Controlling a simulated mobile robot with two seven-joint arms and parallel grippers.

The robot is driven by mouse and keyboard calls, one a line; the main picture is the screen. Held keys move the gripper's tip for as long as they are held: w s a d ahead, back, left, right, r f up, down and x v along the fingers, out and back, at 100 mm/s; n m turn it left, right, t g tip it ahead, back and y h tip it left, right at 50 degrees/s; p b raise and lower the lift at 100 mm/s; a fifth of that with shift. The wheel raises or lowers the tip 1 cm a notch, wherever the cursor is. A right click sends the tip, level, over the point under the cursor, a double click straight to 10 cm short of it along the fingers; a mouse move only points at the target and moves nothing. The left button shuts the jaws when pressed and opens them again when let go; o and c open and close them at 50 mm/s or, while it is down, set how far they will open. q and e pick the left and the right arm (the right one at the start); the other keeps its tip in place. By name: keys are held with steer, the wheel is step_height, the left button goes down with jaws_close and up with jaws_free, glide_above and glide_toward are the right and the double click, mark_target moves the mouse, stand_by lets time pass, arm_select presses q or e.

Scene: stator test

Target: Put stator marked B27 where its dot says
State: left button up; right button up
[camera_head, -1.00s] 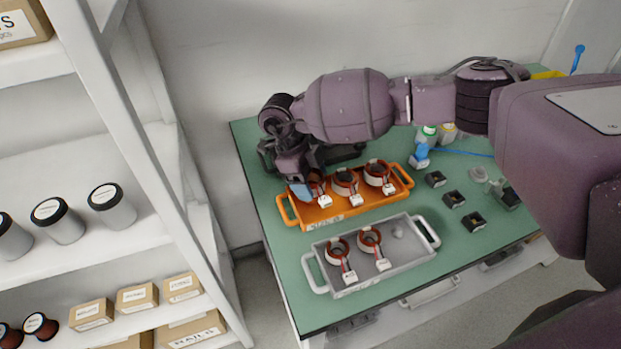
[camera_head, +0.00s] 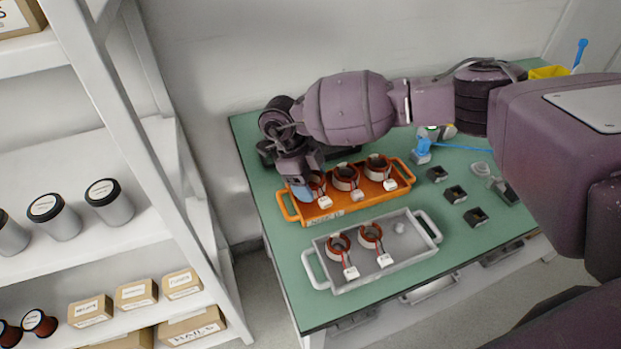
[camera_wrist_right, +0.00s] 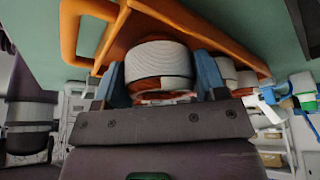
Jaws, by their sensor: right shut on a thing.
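My right gripper (camera_head: 306,192) reaches down over the left end of the orange tray (camera_head: 360,206). Its blue fingers are shut on the leftmost stator (camera_head: 318,186), a copper-coloured ring with a white tag. In the right wrist view the stator (camera_wrist_right: 160,62) sits between the two blue fingers, still in or just above the tray; I cannot tell which. Two more stators (camera_head: 346,176) (camera_head: 378,167) stand in the orange tray. The grey tray (camera_head: 390,271) in front holds two stators (camera_head: 339,247) (camera_head: 371,236) at its left and middle. The tag markings and dots are too small to read. My left gripper is out of view.
Several small black blocks (camera_head: 456,194) lie right of the trays on the green table (camera_head: 285,265). A blue-topped bottle (camera_head: 421,148) and a yellow bin (camera_head: 548,72) are farther back. A white shelf (camera_head: 150,240) with canisters and boxes stands at the left.

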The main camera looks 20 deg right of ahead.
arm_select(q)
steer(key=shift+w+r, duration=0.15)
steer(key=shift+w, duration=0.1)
arm_select(e)
steer(key=shift+f, duration=0.1)
steer(key=o, duration=1.1)
steer(key=shift+c, duration=0.2)
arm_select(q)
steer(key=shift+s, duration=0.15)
arm_select(e)
steer(key=shift+r+p, duration=0.3)
steer(key=shift+r, duration=0.4)
steer(key=shift+r+p, duration=0.9)
steer(key=shift+r, duration=0.9)
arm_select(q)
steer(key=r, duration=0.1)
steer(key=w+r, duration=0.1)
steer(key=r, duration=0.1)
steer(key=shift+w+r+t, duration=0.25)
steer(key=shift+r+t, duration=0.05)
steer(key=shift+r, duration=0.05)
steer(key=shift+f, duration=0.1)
arm_select(e)
steer(key=shift+o, duration=0.5)
